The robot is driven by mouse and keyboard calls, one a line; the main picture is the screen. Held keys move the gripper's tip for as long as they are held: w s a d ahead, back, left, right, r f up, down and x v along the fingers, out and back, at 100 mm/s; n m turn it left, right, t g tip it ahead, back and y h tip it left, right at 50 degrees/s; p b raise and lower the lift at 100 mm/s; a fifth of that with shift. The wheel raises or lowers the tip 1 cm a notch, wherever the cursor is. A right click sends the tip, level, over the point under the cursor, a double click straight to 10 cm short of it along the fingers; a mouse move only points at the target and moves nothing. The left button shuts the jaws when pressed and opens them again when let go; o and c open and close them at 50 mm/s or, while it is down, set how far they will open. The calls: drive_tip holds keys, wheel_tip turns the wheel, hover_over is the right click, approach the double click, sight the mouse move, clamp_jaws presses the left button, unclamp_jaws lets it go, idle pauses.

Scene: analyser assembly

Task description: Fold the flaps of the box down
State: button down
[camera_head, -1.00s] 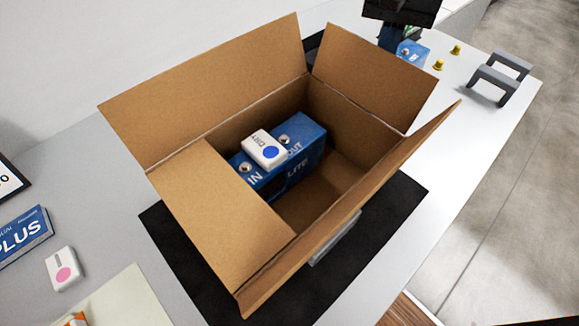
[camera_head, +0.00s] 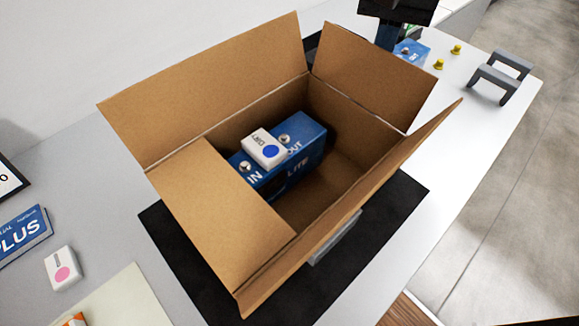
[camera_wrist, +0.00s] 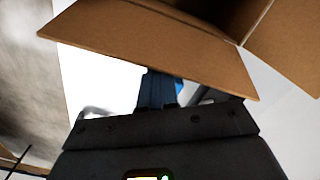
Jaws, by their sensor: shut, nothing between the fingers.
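The open cardboard box (camera_head: 170,160) stands on a black mat (camera_head: 405,195). Its near-left short flap (camera_head: 220,205) lies folded inward over part of the opening. The long back-left flap (camera_head: 215,85), the far short flap (camera_head: 372,75) and the long right flap (camera_head: 400,160) stand up and lean outward. My gripper (camera_head: 386,45) is at the top of the head view, pointing down just beyond the far flap. In the wrist view my gripper (camera_wrist: 158,82) is shut and empty, close to a cardboard flap (camera_wrist: 150,45); contact cannot be told.
Inside the box are a blue carton (camera_head: 308,150) and a white device (camera_head: 264,148) with a blue dot. A grey stand (camera_head: 497,75) and yellow knobs (camera_head: 438,64) are at the far right. A white-pink device (camera_head: 62,268) and blue carton (camera_head: 22,235) lie at left.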

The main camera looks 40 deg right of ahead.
sight(370, 59)
drive_tip(key=shift+a+r+b, duration=0.15)
drive_tip(key=shift+a+r, duration=0.1)
drive_tip(key=shift+a, duration=0.5)
drive_tip(key=shift+a+r+b, duration=0.15)
drive_tip(key=shift+a+r, duration=0.1)
drive_tip(key=shift+a, duration=0.5)
drive_tip(key=shift+a+f+b, duration=0.1)
drive_tip(key=shift+a+b, duration=0.45)
drive_tip(key=shift+a, duration=0.15)
drive_tip(key=a+f+b, duration=0.4)
drive_tip(key=a+b, duration=0.3)
drive_tip(key=shift+s+a+f+b, duration=0.15)
drive_tip(key=shift+s+a+b, duration=0.05)
drive_tip(key=shift+a+b, duration=0.15)
drive_tip(key=shift+f+b, duration=0.35)
drive_tip(key=shift+r, duration=0.15)
